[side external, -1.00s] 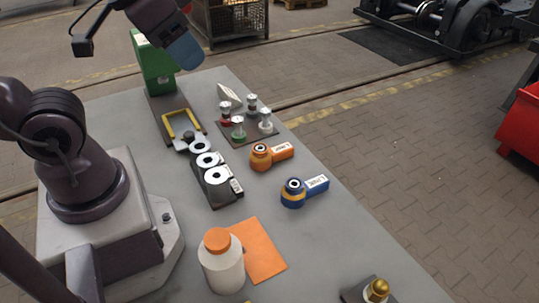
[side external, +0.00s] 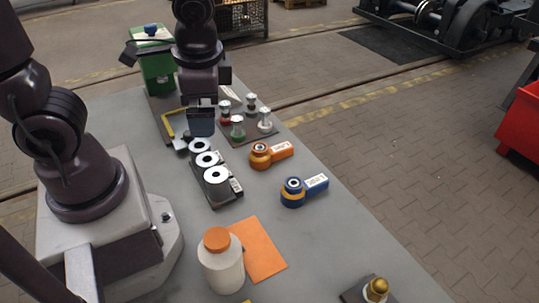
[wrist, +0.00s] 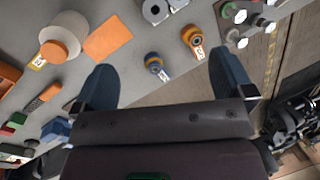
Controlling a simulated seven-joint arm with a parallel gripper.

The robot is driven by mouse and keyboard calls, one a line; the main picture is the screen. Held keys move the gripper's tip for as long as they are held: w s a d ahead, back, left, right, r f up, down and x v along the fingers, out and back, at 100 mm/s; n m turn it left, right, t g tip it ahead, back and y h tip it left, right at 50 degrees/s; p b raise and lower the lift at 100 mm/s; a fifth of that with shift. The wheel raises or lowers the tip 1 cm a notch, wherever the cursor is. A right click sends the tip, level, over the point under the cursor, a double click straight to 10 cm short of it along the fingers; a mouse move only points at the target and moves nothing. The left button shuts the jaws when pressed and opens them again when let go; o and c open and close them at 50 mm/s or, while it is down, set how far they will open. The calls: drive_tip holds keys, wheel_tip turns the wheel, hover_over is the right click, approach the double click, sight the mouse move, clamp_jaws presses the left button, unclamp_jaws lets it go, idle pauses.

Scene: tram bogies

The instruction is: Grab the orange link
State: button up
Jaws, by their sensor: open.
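The orange link (side external: 269,154) lies on the grey table, its round end to the left and a white label on its arm. It also shows in the wrist view (wrist: 193,38), upper middle right. A blue link (side external: 302,190) with a yellow band lies nearer the camera; in the wrist view it is the blue one (wrist: 155,64) left of the orange link. My gripper (wrist: 165,82) is open and empty, its two blue fingers wide apart.
A black holder with white rings (side external: 216,177) stands left of the links. A plate of several knobbed pins (side external: 247,122) lies behind. A white bottle with an orange cap (side external: 221,262) stands by an orange sheet (side external: 261,248).

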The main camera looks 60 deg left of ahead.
drive_tip(key=w+a+f+m+g+y, duration=0.1)
drive_tip(key=a+f+m+g+y, duration=0.15)
drive_tip(key=f+m+y, duration=0.3)
drive_tip(key=m+t+y, duration=0.3)
drive_tip(key=m+t, duration=0.7)
drive_tip(key=m, duration=0.6)
hover_over(261, 152)
drive_tip(key=s+d, duration=0.2)
drive_tip(key=d, duration=0.1)
wheel_tip(261, 152, down, 9)
drive_tip(key=shift+n, duration=0.25)
wheel_tip(261, 152, down, 6)
drive_tip(key=shift+f, duration=0.25)
drive_tip(key=x, duration=0.4)
drive_tip(key=shift+w+a, duration=0.2)
drive_tip(key=shift+a, duration=0.15)
drive_tip(key=c, duration=1.6)
